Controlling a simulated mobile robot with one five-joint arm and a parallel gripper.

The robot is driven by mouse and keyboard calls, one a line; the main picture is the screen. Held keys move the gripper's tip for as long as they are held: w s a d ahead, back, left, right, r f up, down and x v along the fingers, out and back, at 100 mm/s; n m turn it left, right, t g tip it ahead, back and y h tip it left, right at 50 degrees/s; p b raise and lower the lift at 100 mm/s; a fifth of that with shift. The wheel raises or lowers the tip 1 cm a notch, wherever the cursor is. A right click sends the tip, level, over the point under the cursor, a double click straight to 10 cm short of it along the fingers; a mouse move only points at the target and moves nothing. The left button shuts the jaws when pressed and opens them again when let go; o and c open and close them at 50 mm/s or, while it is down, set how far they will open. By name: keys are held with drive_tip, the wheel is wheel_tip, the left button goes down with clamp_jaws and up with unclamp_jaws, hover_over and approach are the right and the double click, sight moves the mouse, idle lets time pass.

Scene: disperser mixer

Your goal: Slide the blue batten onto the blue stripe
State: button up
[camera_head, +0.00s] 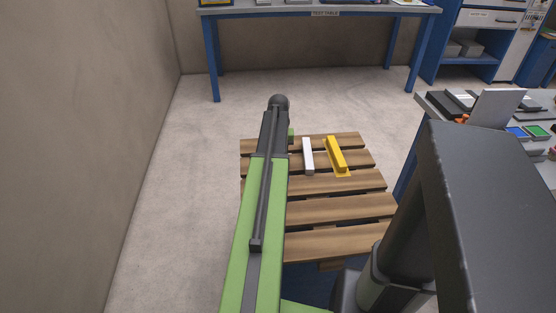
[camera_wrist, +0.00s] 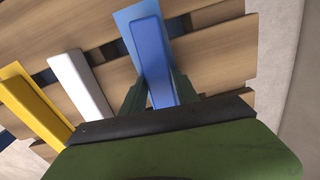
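The blue batten (camera_wrist: 150,50) lies lengthwise between my gripper's fingers in the wrist view. My gripper (camera_wrist: 157,76) has a fingertip against each long side of it and appears shut on it. The blue stripe (camera_wrist: 121,18) shows as a flat lighter-blue patch under the batten, past its far end and along its left edge. The near part of the stripe is hidden by the batten and gripper. In the head view my arm hides the blue batten and stripe.
A white batten (camera_head: 308,155) and a yellow batten (camera_head: 336,153) lie on the slatted wooden pallet (camera_head: 340,208), right of my arm. They show left of my gripper in the wrist view. A grey-topped bench (camera_head: 430,104) stands right; a blue-legged table (camera_head: 212,60) stands behind.

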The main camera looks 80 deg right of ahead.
drive_tip(key=o, duration=0.3)
drive_tip(key=shift+o, duration=0.2)
wheel_tip(320, 180, up, 17)
drive_tip(key=p, duration=1.7)
drive_tip(key=shift+r, duration=0.2)
